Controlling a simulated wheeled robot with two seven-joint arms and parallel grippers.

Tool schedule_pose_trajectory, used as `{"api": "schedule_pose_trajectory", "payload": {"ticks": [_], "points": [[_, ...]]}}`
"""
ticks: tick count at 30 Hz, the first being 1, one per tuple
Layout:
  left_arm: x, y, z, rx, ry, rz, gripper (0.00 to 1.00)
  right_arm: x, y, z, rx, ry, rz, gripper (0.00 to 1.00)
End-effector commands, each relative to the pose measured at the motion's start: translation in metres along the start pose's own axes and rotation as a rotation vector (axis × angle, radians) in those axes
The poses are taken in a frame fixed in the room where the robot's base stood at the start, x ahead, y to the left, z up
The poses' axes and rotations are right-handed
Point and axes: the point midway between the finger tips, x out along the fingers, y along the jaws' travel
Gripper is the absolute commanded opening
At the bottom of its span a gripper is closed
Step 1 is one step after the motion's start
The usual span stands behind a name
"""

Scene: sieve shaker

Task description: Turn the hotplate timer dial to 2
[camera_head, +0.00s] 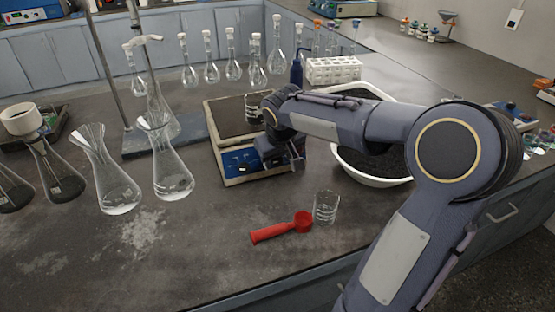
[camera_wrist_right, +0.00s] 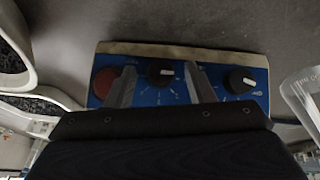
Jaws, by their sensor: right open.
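The hotplate (camera_head: 222,122) stands mid-bench in the head view, its blue control panel (camera_wrist_right: 145,95) facing the front. In the right wrist view the panel carries a red round button (camera_wrist_right: 103,83), a black dial (camera_wrist_right: 160,73) in the middle and another black dial (camera_wrist_right: 241,80) at the right, each with a white pointer mark. The scale lettering is too small to read, so I cannot tell which is the timer. My right gripper (camera_wrist_right: 160,68) is open, its fingers on either side of the middle dial; contact is unclear. In the head view my right arm partly hides the panel.
A glass beaker (camera_head: 253,108) stands on the hotplate. A white basin (camera_head: 372,180) of dark grains is at right; flasks (camera_head: 171,165) stand left. The front bench is fairly clear.

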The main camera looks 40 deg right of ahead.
Motion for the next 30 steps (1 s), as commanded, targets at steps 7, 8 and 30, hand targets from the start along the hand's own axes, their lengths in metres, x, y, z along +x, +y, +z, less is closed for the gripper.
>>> {"api": "schedule_pose_trajectory", "payload": {"ticks": [7, 8, 30], "points": [[0.0004, -0.0002, 0.0002, 0.000, 0.000, 0.000, 0.36, 0.0039, -0.0003, 0.0001, 0.000, 0.000, -0.001, 0.49], [0.0004, -0.0002, 0.0002, 0.000, 0.000, 0.000, 0.36, 0.0038, -0.0003, 0.0001, 0.000, 0.000, -0.001, 0.49], [-0.0038, 0.0017, -0.0019, 0.000, 0.000, 0.000, 0.36, 0.0021, 0.0011, -0.0004, 0.042, 0.002, -0.042, 0.04]]}}
